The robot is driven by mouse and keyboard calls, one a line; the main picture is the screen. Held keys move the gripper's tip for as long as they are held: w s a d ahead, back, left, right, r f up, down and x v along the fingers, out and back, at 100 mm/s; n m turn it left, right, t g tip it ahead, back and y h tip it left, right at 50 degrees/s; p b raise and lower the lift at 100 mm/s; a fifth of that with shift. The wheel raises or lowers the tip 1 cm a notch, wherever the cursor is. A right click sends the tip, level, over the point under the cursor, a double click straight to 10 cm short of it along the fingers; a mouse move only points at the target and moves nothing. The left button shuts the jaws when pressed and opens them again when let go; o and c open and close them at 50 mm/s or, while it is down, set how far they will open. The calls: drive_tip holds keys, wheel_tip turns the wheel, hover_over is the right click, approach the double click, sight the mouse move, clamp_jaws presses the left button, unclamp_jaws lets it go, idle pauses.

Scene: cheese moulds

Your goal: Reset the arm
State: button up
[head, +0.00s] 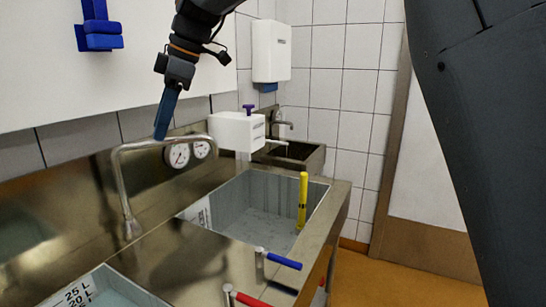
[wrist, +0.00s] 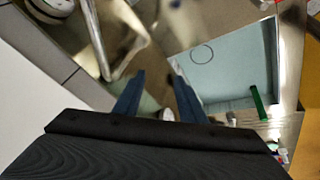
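My gripper (head: 166,112) hangs at the upper left of the head view, fingers pointing down, in front of the wall and above the steel counter. In the wrist view its two blue fingers (wrist: 157,98) stand apart with a clear gap between them. Nothing is held in the gap. The curved steel tap (head: 122,180) rises from the counter close to the fingertips in the head view; I cannot tell the exact distance.
A grey basin (head: 240,205) holds an upright yellow stick (head: 303,200). Two round gauges (head: 178,155) sit behind the tap. A white box with a purple knob (head: 237,131) stands behind the basin. Blue (head: 283,261) and red (head: 252,300) handles line the front edge. The orange floor is clear at right.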

drive_tip(key=d+f+m+t+h, duration=0.1)
drive_tip(key=d+f+m, duration=0.5)
drive_tip(key=d+f, duration=0.45)
drive_tip(key=d+f+m+h, duration=0.2)
drive_tip(key=d+f+m, duration=0.45)
drive_tip(key=d, duration=0.65)
drive_tip(key=s+d+f+m+h, duration=0.2)
drive_tip(key=s+d+f+m, duration=0.8)
drive_tip(key=s+d+f, duration=0.6)
drive_tip(key=s+d, duration=0.1)
drive_tip(key=d, duration=0.3)
drive_tip(key=shift+s+g, duration=0.3)
drive_tip(key=shift+s, duration=0.05)
drive_tip(key=shift+c, duration=0.7)
